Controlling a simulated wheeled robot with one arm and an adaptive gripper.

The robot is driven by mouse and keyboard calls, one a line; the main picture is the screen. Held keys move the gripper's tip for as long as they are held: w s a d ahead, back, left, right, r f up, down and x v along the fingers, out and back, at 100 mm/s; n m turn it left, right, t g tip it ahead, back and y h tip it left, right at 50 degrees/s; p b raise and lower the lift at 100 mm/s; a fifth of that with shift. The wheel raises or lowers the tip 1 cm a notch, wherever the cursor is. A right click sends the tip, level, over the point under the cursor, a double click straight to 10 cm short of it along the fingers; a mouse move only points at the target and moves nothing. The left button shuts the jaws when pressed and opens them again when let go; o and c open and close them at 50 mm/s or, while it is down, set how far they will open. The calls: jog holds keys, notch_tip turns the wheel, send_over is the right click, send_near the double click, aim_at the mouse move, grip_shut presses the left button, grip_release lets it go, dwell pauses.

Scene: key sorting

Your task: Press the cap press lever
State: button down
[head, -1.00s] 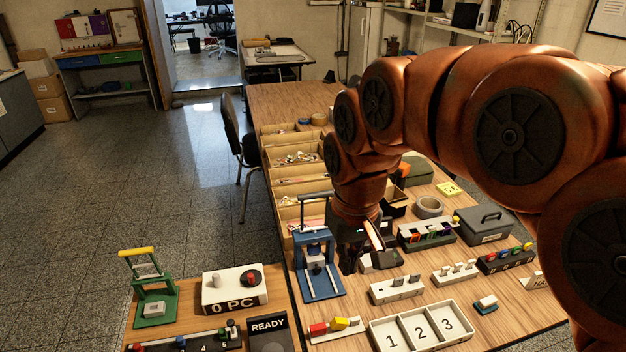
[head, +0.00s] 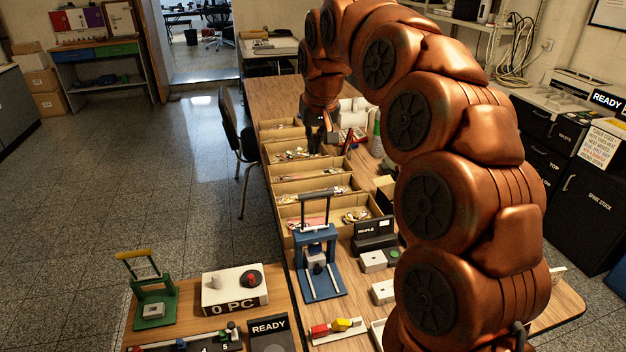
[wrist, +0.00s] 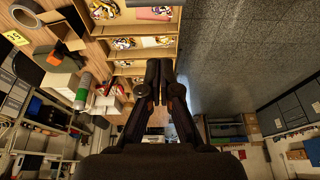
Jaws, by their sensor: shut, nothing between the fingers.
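Two lever presses stand at the front left. The blue press (head: 318,266) has a dark lever with a grey bar raised at its top. The green press (head: 153,303) has a yellow-gripped lever, also raised. I cannot tell from any label which is the cap press. My gripper (head: 318,143) is over the far end of the wooden trays, well beyond both presses and touching neither. In the wrist view my gripper (wrist: 161,73) has its fingers together and empty. Neither press can be made out in the wrist view.
Wooden compartment trays (head: 292,172) with small items run along the table's left side. A READY sign (head: 269,327) stands in front. A chair (head: 234,130) is left of the table. My arm hides much of the table's right side.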

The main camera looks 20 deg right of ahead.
jog(key=shift+w+d+r, duration=0.1)
jog(key=shift+w+d, duration=0.1)
jog(key=shift+w, duration=0.45)
notch_tip(320, 180, down, 12)
jog(key=p, duration=0.4)
jog(key=shift+r, duration=0.2)
dwell(0.6)
jog(key=shift+s+f, duration=0.1)
